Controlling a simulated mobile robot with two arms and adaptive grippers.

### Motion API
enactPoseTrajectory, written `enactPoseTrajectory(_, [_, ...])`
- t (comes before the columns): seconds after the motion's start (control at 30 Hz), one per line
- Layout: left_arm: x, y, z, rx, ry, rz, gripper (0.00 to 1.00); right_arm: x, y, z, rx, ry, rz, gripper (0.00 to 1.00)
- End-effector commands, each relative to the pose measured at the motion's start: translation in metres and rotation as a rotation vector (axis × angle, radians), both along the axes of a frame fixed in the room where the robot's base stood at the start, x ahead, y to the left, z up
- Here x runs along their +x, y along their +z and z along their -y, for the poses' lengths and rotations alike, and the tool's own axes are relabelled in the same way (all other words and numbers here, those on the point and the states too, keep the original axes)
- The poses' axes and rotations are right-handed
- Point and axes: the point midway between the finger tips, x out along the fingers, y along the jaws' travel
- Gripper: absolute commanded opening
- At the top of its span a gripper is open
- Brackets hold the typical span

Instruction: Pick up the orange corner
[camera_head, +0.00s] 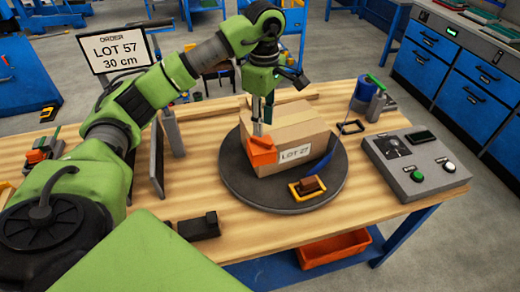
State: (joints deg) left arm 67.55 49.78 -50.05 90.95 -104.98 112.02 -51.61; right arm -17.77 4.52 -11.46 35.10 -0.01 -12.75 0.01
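The orange corner (262,152) is at the near left upper part of a brown cardboard box labelled LOT 27 (305,128). I cannot tell whether it sits on the box or just in front of it. The box stands on a dark round turntable (240,184). My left gripper (261,130) points straight down over the orange corner, its fingertips at or just above the top of it. The fingers are seen nearly edge-on, so their grip is unclear. My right gripper is not in view.
A blue strap (325,160) and a yellow-black buckle tool (307,187) lie at the turntable's right. A grey control box (415,165) stands further right. A dark upright panel (157,155) and a black block (199,227) are to the left. The front table edge is mostly clear.

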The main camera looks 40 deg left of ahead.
Motion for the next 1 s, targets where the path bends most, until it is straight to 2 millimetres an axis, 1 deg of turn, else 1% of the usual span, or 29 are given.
enactPoseTrajectory(0.03, [0.0,-0.002,0.0,0.0,0.0,0.0,0.29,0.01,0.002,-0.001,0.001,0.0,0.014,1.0])
enactPoseTrajectory(0.1, [-0.001,-0.006,-0.001,0.001,0.0,-0.001,0.29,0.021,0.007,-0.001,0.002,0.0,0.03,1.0])
enactPoseTrajectory(0.2, [-0.003,-0.017,-0.003,0.002,0.0,-0.004,0.29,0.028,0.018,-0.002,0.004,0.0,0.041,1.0])
enactPoseTrajectory(0.3, [-0.004,-0.032,-0.004,0.002,0.0,-0.004,0.29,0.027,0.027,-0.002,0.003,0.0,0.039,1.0])
enactPoseTrajectory(0.43, [-0.003,-0.048,-0.003,0.001,0.001,-0.001,0.29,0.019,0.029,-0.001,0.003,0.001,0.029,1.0])
enactPoseTrajectory(0.6, [-0.002,-0.054,-0.003,0.0,0.0,0.002,0.29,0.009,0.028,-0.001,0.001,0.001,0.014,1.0])
enactPoseTrajectory(0.7, [-0.002,-0.054,-0.003,0.0,0.0,0.002,0.29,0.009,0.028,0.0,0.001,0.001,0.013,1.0])
enactPoseTrajectory(0.73, [-0.002,-0.054,-0.003,0.0,0.0,0.002,0.27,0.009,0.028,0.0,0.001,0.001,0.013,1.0])
enactPoseTrajectory(0.83, [-0.002,-0.054,-0.003,0.0,0.0,0.001,0.01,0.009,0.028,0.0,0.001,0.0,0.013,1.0])
enactPoseTrajectory(1.0, [-0.002,-0.054,-0.003,0.0,0.0,0.002,0.0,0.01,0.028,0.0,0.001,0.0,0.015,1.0])
